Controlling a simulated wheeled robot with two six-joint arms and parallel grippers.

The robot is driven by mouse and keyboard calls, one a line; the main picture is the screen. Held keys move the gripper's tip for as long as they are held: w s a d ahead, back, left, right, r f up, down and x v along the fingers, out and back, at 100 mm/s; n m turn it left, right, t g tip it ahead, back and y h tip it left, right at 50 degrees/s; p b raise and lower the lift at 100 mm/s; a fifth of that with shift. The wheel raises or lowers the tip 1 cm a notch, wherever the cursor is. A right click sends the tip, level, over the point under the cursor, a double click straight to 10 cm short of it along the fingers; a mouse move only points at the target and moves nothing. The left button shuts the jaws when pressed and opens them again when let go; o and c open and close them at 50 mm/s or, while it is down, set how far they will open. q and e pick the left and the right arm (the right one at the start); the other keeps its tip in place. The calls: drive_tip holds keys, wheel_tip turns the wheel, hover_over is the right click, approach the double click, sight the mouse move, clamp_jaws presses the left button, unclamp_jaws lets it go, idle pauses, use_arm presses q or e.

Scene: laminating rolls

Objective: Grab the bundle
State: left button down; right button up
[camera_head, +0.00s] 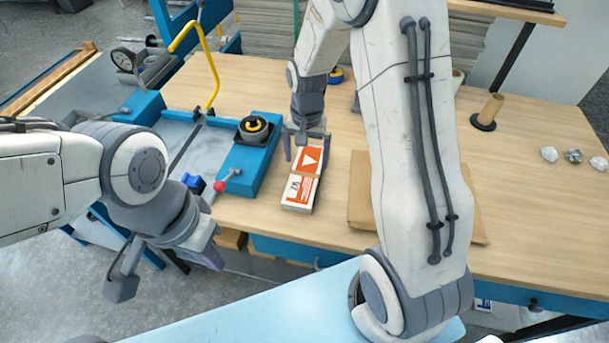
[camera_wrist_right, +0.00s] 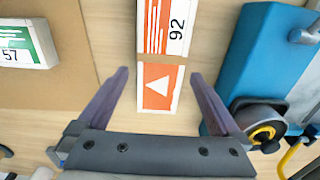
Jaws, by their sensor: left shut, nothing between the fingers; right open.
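The bundle (camera_head: 302,189) is a small white and orange block with a white triangle and printed labels, lying flat on the wooden table. In the right wrist view the bundle (camera_wrist_right: 160,85) shows the number 92. My right gripper (camera_head: 307,150) is open over its far end. In the right wrist view the gripper's fingers (camera_wrist_right: 158,76) stand on either side of the triangle end, with gaps on both sides. Contact cannot be told. My left gripper (camera_head: 165,272) is shut and empty, low at the left in front of the blue machine.
A blue machine (camera_head: 250,160) with a black and yellow knob stands left of the bundle. A cardboard sheet (camera_head: 358,190) lies to the right, partly behind my right arm. A green-labelled 57 block (camera_wrist_right: 22,42) lies on it. A brown tube (camera_head: 490,108) stands at the right.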

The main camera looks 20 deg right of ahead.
sight(305, 172)
drive_tip(key=f, duration=0.6)
drive_tip(key=shift+s+a, duration=0.1)
drive_tip(key=shift+a, duration=0.1)
drive_tip(key=shift+r, duration=0.1)
drive_tip(key=c, duration=1.4)
drive_tip(key=shift+r, duration=0.1)
